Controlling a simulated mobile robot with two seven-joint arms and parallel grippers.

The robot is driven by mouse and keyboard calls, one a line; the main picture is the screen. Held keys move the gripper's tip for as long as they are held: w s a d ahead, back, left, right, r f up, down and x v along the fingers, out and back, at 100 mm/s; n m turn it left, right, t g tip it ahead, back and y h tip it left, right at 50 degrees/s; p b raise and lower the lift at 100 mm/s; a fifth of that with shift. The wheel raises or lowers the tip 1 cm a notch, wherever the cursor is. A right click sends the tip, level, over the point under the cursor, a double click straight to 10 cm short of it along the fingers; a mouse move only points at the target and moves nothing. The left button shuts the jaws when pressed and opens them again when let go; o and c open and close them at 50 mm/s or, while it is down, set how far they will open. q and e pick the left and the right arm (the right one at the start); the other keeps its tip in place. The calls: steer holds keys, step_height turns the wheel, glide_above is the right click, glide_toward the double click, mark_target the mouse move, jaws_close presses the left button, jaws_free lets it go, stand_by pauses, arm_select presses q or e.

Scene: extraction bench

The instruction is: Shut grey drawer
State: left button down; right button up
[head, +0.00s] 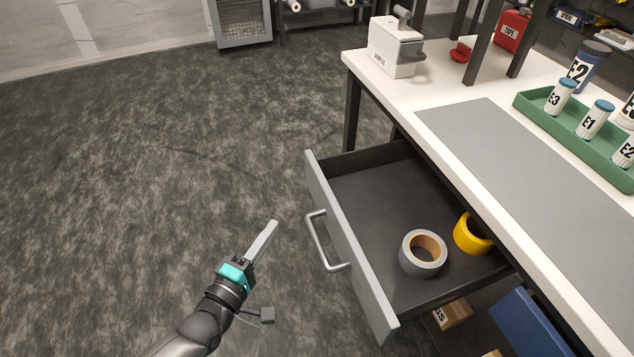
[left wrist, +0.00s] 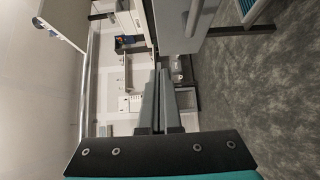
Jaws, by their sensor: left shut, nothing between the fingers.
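The grey drawer (head: 338,228) stands pulled out from under the white bench. Its grey front and bar handle (head: 318,243) face left in the head view. Inside lie a grey tape roll (head: 409,266) and a yellow tape roll (head: 466,240). My left gripper (head: 273,226) is shut and empty, left of the handle and apart from it. In the left wrist view its closed fingers (left wrist: 160,80) point ahead, and a grey panel (left wrist: 175,28), which looks like the drawer front, shows beyond at the top. My right gripper is not in view.
A blue drawer front (head: 530,325) juts out at the lower right. The white bench top (head: 365,65) holds a green tray (head: 600,160) with labelled bottles and a white device (head: 390,50). The dark floor left of the drawer is clear.

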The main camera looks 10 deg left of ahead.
arm_select(q)
steer(key=b, duration=0.4)
glide_toward(319, 181)
steer(key=w, duration=0.5)
steer(key=shift+w+d+f, duration=0.2)
steer(key=shift+w+d, duration=0.25)
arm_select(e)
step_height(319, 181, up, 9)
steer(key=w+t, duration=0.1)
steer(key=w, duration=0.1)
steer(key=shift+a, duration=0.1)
